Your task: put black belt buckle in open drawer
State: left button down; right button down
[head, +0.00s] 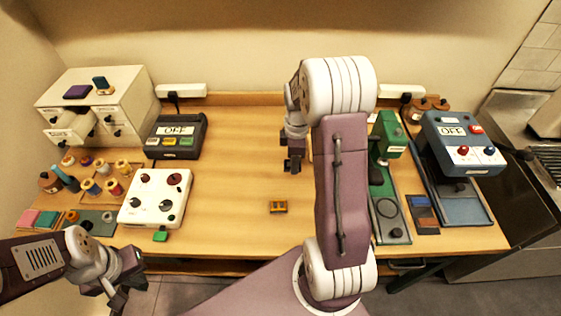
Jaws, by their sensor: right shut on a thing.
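My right gripper (292,166) hangs over the back middle of the table, pointing down. It is shut on a small dark thing, which I take to be the black belt buckle; the fingers hide most of it. The white drawer cabinet (128,97) stands at the back left. Its open drawer (70,133) juts out at the upper left of the front, well left of my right gripper. My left gripper (127,291) is open and empty, low in front of the table's left front edge.
A black OFF box (176,137) and a white knob panel (155,198) stand right of the cabinet. Several thread spools (92,187) lie below the drawer. A small orange-and-dark piece (278,207) lies mid-table. A green machine (388,140) stands right. The table's middle is mostly clear.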

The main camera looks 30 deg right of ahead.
jog(key=s, duration=0.1)
jog(key=s+d+r, duration=0.1)
jog(key=s+r, duration=0.1)
jog(key=s, duration=0.1)
jog(key=shift+d+r, duration=0.2)
jog(key=shift+r, duration=0.05)
jog(key=shift+w+a, duration=0.1)
jog(key=shift+a, duration=0.05)
